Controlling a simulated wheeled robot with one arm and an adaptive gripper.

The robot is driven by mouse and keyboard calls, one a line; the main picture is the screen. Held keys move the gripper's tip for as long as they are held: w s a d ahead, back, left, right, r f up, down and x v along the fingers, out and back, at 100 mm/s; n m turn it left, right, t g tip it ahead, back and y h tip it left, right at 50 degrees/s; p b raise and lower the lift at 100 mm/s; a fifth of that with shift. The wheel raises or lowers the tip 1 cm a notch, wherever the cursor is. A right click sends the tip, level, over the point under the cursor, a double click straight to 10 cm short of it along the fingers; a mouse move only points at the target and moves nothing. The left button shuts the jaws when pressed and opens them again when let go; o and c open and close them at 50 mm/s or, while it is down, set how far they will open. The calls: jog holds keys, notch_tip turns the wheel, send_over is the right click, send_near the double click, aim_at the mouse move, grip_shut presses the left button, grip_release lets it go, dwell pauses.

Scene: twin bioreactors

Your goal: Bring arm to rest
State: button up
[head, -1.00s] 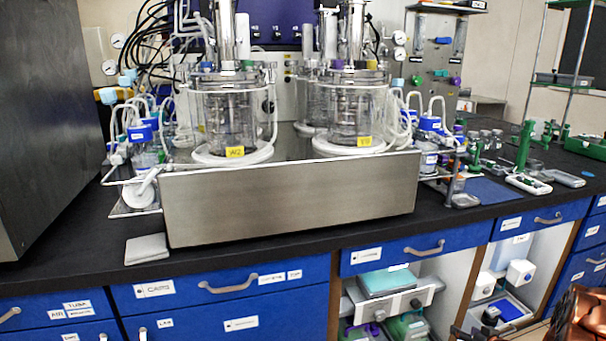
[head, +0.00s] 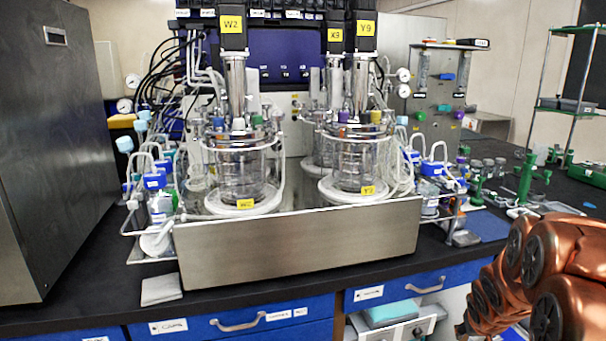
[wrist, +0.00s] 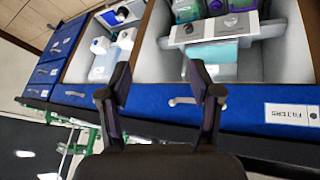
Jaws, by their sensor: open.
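My gripper (wrist: 159,90) shows in the wrist view with its two dark fingers spread apart and nothing between them. It is in front of the blue drawer fronts (wrist: 240,113) and the open shelves below the bench, which appear upside down in that view. My copper-coloured arm (head: 545,270) is folded at the lower right of the head view. My gripper itself is outside the head view.
Two glass bioreactor vessels, W2 (head: 240,170) and Y9 (head: 357,158), stand on a steel base (head: 300,247) on the black bench. A green stand (head: 526,180) is at the right.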

jog(key=s+a+r+g+y+p, duration=0.1)
jog(key=s+a+r+g+p, duration=0.1)
jog(key=s+a+r, duration=0.4)
jog(key=s+a+r+n+g+y+p, duration=0.1)
jog(key=s+a+r+p, duration=0.4)
jog(key=s+a, duration=0.5)
jog(key=s+a+r+g+y+p, duration=0.1)
jog(key=s+a+r+g+p, duration=0.2)
jog(key=s+a+r, duration=0.5)
jog(key=s+r+g, duration=0.1)
jog(key=s, duration=0.8)
jog(key=shift+a+r+n, duration=0.15)
jog(key=shift+a+n, duration=0.1)
jog(key=shift+n, duration=0.15)
jog(key=shift+s, duration=0.1)
jog(key=shift+c, duration=0.3)
